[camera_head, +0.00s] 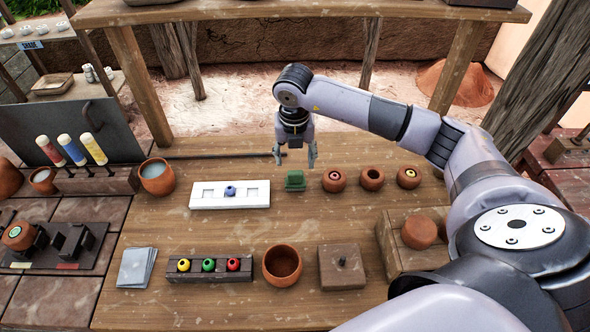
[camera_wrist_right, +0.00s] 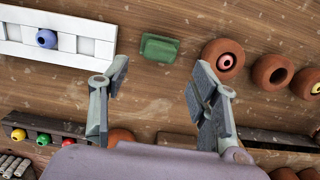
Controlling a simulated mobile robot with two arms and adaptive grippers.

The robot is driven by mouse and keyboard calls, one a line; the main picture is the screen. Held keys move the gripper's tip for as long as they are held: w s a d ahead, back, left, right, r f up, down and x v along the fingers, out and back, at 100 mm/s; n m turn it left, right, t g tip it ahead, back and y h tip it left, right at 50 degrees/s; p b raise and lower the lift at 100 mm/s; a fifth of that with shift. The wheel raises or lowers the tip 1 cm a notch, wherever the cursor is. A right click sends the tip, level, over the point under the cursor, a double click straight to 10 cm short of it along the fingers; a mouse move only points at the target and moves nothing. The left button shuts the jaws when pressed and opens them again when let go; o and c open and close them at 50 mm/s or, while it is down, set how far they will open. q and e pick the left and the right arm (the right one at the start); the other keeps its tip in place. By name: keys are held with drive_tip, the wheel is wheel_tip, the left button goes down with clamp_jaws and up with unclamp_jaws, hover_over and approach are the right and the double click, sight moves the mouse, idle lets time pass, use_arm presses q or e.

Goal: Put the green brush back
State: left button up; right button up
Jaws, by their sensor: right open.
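A small green block-like object (camera_head: 295,180), which I take for the green brush, lies on the wooden table right of a white tray. No bristles can be made out. In the right wrist view the green object (camera_wrist_right: 159,47) lies beyond the fingertips, between the white tray and the clay pots. My right gripper (camera_head: 295,157) is open and empty, just above and behind the green object in the head view, not touching it. Its two fingers also show in the wrist view (camera_wrist_right: 157,80), apart with bare table between them. My left gripper is not in view.
The white tray (camera_head: 203,206) holds a blue bead. Several clay pots (camera_head: 333,180) stand right of the green object. A rack (camera_head: 210,276) with yellow, green and red beads is at the front. A wooden holder (camera_head: 100,183) with coloured upright tools stands left, by a dark slotted stand (camera_head: 40,258).

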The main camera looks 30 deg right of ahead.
drive_tip(key=shift+s+a+r, duration=0.1)
drive_tip(key=shift+r, duration=1)
drive_tip(key=shift+s+a+r, duration=0.1)
drive_tip(key=shift+r, duration=1)
drive_tip(key=shift+f, duration=0.15)
